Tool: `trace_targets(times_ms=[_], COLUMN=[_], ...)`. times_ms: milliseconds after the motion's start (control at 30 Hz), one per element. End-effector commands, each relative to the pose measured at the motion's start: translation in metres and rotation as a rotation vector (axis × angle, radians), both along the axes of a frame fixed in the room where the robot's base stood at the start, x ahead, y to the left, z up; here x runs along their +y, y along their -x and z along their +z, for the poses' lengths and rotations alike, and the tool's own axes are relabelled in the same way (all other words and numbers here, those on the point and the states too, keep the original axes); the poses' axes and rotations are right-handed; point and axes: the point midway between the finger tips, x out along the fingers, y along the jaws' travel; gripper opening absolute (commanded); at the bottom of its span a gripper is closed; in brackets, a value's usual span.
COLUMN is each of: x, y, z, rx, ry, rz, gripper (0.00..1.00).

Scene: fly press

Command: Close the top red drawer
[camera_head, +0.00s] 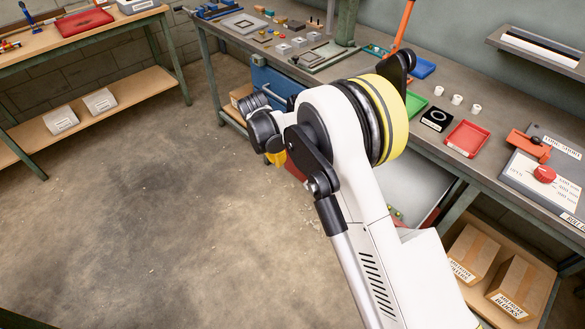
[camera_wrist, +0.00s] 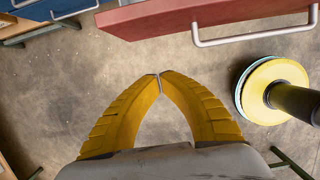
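The red drawer is pulled out below the workbench; its pale grey inside (camera_head: 415,183) shows to the right of my arm, with a few small green and yellow things in it. My arm hides much of the drawer. In the wrist view its red front (camera_wrist: 190,14) runs across the top, with a grey bar handle (camera_wrist: 255,38). My gripper (camera_wrist: 159,76) has its yellow fingertips together and nothing between them. It is apart from the drawer front in the picture, with floor showing between. In the head view only a bit of the yellow gripper (camera_head: 275,158) shows.
A blue drawer unit (camera_head: 272,82) is under the bench left of my arm; a blue front with a handle (camera_wrist: 48,10) shows in the wrist view. The workbench (camera_head: 455,110) holds trays and small parts. Boxes (camera_head: 474,250) sit on its lower shelf. Floor at left is clear.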

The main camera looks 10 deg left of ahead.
Motion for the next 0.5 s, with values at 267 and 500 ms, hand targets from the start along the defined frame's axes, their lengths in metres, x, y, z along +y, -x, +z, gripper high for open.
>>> trace_targets(times_ms=[267,500], x=[-0.007,-0.015], y=[-0.009,-0.019], z=[-0.048,-0.097], rx=[0.0,-0.001], ry=[0.0,-0.001], rz=[-0.001,-0.004], gripper=[0.0,0.0])
